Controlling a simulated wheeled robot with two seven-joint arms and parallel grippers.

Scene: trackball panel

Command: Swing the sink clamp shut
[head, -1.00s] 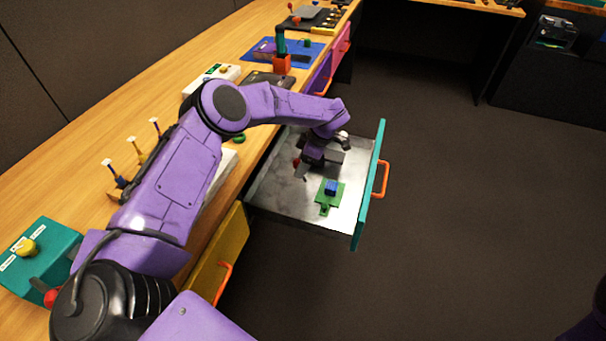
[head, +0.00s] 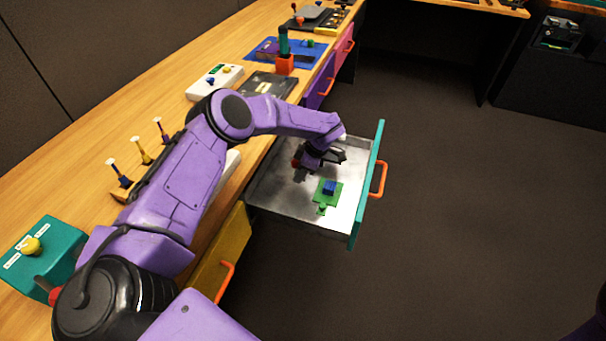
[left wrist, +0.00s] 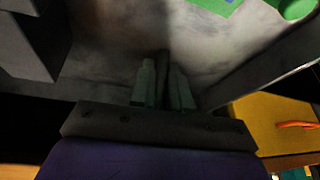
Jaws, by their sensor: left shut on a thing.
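My left gripper (head: 303,171) reaches down into the open drawer (head: 278,203), over its left part. In the left wrist view its fingers (left wrist: 163,88) are close together, with a narrow dark bar (left wrist: 163,65) between them. I cannot tell whether this bar is part of the sink clamp. A green board (head: 331,198) with a blue block (head: 330,187) lies in the drawer, in front of and to the right of the gripper. The board's edge shows at the top of the left wrist view (left wrist: 215,5). A small red piece (head: 295,162) shows beside the gripper. No clamp shows clearly.
The drawer has a teal front with an orange handle (head: 378,180). A yellow drawer (head: 222,258) is to its lower left. The wooden bench (head: 80,170) carries a teal box (head: 42,255), a white panel (head: 215,82) and several plungers. The floor at right is clear.

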